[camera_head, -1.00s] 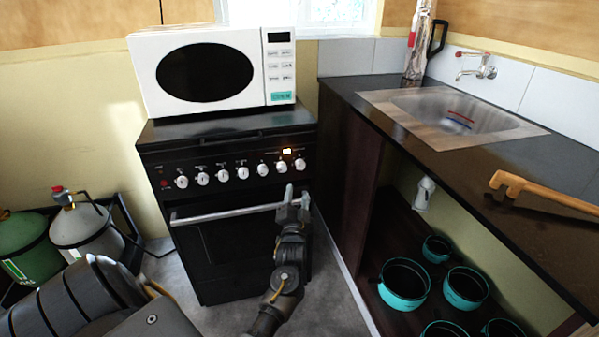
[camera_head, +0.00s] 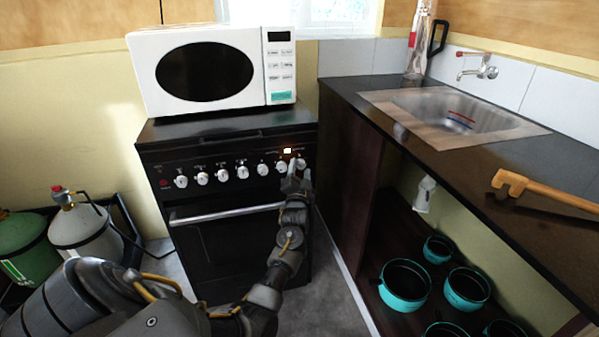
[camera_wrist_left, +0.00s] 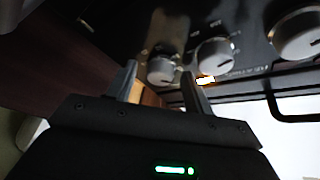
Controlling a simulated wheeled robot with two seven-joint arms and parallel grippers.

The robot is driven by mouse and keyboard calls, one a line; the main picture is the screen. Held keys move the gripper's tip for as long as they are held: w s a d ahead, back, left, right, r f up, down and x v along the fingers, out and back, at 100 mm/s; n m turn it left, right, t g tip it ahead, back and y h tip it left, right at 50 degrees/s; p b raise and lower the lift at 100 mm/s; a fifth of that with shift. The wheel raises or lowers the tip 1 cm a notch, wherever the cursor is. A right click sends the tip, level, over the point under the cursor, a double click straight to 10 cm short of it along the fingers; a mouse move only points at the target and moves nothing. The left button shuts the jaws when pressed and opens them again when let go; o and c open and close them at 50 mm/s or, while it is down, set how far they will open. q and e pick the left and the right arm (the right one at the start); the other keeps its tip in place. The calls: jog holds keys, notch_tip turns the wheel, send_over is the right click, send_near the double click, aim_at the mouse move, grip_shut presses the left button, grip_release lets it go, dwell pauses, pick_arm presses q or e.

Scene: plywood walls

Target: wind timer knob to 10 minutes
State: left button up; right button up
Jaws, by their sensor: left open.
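The black stove's control panel (camera_head: 232,178) carries a row of white knobs. The labels are too small to read, so I cannot tell by marking which is the timer knob. My left gripper (camera_head: 296,180) is open in front of the panel's right end. In the left wrist view its two fingertips (camera_wrist_left: 159,76) stand on either side of the end knob (camera_wrist_left: 163,69), which appears upside down there. This is the rightmost knob (camera_head: 301,164) in the head view, partly behind the fingers. I cannot tell whether the fingers touch it. My right gripper is out of view.
The oven handle (camera_head: 225,214) runs below. A white microwave (camera_head: 210,68) stands on top. The dark counter (camera_head: 440,135) borders the stove on the right.

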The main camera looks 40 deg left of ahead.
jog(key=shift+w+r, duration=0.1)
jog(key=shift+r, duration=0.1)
pick_arm(q)
jog(key=shift+c, duration=1.2)
jog(key=c, duration=0.7)
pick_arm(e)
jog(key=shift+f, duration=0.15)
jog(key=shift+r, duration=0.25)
pick_arm(q)
jog(key=o, duration=0.9)
jog(key=shift+o, duration=0.2)
